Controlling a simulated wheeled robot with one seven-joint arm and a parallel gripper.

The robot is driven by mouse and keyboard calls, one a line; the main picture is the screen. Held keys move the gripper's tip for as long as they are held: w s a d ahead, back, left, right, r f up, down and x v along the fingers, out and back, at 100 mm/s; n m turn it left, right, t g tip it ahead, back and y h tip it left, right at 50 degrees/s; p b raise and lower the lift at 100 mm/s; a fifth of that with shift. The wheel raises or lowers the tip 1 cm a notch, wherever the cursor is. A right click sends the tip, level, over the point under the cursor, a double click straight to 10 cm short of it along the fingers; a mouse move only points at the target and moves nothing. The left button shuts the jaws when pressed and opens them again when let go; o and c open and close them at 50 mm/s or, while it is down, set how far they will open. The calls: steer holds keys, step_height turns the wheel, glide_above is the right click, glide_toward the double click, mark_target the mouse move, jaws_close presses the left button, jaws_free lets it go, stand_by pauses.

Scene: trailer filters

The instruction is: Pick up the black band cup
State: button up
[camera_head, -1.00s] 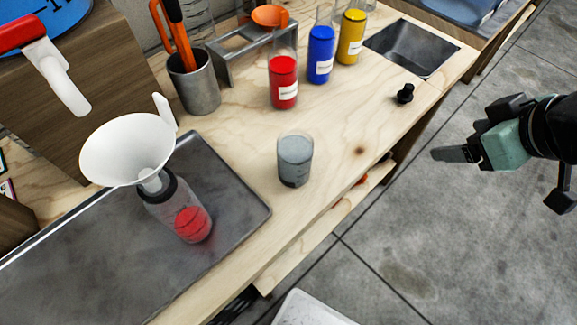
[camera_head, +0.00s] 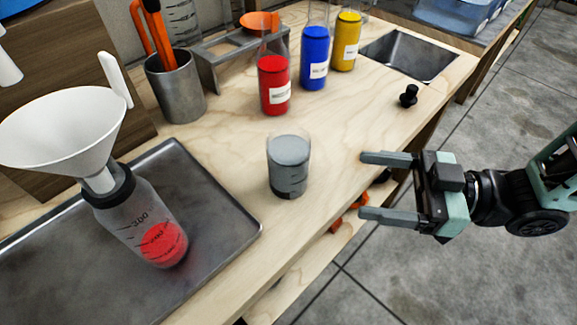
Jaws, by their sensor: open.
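A clear cup (camera_head: 288,165) with grey contents and dark marks near its base stands upright on the wooden bench, right of the metal tray. A bottle (camera_head: 140,220) with a black collar and red liquid stands on the tray, a white funnel (camera_head: 55,125) in its top. I cannot tell for certain which of the two is the black band cup. My gripper (camera_head: 362,185) is open and empty, at the bench's right edge. Its two fingers point left toward the grey cup, with a clear gap between them and the cup.
The metal tray (camera_head: 225,235) lies at left. Red (camera_head: 273,85), blue (camera_head: 314,60) and yellow (camera_head: 346,42) bottles stand behind the cup. A metal tool holder (camera_head: 178,88), a small black knob (camera_head: 408,95) and a sink (camera_head: 410,50) are also there. The bench around the cup is clear.

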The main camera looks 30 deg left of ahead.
mark_target(306, 175)
steer(key=x, duration=0.8)
steer(key=shift+w, duration=0.1)
steer(key=shift+w+x, duration=0.15)
steer(key=shift+x, duration=1.15)
steer(key=shift+w+x, duration=0.2)
steer(key=shift+x, duration=1.1)
steer(key=shift+a+f, duration=0.1)
steer(key=c, duration=1.2)
